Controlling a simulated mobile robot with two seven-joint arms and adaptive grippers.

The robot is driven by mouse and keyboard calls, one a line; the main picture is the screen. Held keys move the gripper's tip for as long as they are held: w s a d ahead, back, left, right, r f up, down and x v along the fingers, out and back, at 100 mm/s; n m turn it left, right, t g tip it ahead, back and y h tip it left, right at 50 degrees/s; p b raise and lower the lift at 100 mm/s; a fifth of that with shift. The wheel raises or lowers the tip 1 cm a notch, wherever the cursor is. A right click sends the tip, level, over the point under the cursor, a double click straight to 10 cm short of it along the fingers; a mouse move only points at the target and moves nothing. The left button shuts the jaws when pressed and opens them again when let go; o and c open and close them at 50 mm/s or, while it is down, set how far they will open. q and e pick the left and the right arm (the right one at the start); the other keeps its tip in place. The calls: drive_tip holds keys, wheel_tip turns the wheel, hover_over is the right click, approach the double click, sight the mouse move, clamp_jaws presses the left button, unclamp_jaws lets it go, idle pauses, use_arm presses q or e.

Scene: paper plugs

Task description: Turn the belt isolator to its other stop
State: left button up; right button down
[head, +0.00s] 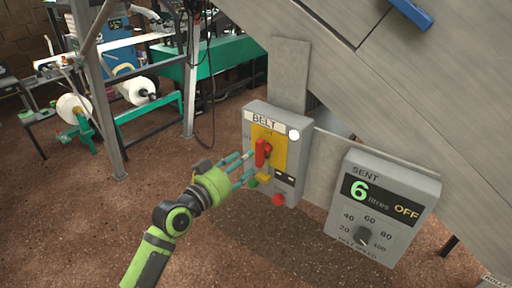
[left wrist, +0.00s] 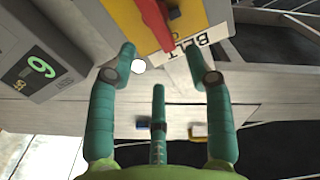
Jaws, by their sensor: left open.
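The belt isolator is a grey box (head: 258,112) labelled BELT, with a yellow plate (head: 279,153) and a red handle (head: 262,151) on it. In the head view the handle stands close to upright. In the left wrist view the red handle (left wrist: 156,22) shows at the top, beyond the fingers, partly cut off by the frame. My left gripper (head: 249,170) is open just left of the handle in the head view, with its fingers pointing at the box. In the left wrist view nothing is between its fingers (left wrist: 165,70). My right gripper is not in view.
A grey panel (head: 352,188) reading SENT 6 litres OFF, with a dial (head: 363,236), is right of the isolator. A red button (head: 278,200) and a green button (head: 252,182) sit low on the box. A metal post (head: 100,90) stands at left. Brown floor is open between.

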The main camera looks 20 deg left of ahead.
sight(259, 149)
use_arm(q)
drive_tip(key=shift+p+x, duration=0.9)
drive_tip(key=shift+x, duration=2.65)
drive_tip(key=shift+f, duration=0.1)
clamp_jaws()
